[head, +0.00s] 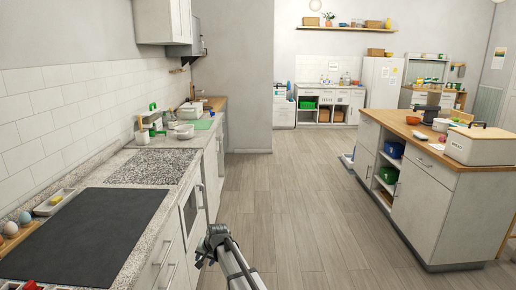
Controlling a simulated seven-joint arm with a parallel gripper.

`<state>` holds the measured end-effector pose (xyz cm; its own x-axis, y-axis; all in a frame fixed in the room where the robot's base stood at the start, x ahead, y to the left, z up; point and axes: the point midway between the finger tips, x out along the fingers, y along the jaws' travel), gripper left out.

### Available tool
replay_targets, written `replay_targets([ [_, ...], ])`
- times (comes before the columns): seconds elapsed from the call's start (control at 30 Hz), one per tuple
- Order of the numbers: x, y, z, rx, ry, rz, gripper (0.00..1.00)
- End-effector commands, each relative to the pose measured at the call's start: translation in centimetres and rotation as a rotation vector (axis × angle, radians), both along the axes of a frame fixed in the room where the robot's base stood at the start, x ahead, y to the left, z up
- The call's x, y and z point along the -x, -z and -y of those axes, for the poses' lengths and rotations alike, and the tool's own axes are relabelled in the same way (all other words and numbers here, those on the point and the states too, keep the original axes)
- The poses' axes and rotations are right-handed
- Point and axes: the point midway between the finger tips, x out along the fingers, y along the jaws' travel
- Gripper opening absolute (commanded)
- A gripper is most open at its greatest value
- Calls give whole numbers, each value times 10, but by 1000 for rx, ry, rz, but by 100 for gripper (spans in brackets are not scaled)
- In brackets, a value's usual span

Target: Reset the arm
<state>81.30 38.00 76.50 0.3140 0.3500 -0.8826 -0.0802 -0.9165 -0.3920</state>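My arm reaches up from the bottom edge of the head view, left of centre, over the floor beside the left counter's front. At its upper end is a grey and black part, my gripper (204,262), small and seen at an angle. I cannot make out whether its fingers are apart or together. I see nothing held in it.
The left counter (120,202) carries a black hob (85,235), a speckled board (154,166) and a bowl (184,131). The right island (437,196) bears a white bread box (481,145). The wooden floor (290,195) between them is clear.

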Motion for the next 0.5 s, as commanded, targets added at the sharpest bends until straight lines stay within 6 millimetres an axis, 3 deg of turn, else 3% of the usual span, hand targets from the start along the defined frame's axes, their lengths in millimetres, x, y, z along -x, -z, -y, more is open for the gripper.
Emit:
replay_targets([
  [0.03, 14, 25, 22, 25, 0, -25, 49],
  [0.2, 51, 94, 78, 101, -12, -103, 49],
  [0.5, 137, 195, 172, 211, -43, -252, 49],
])
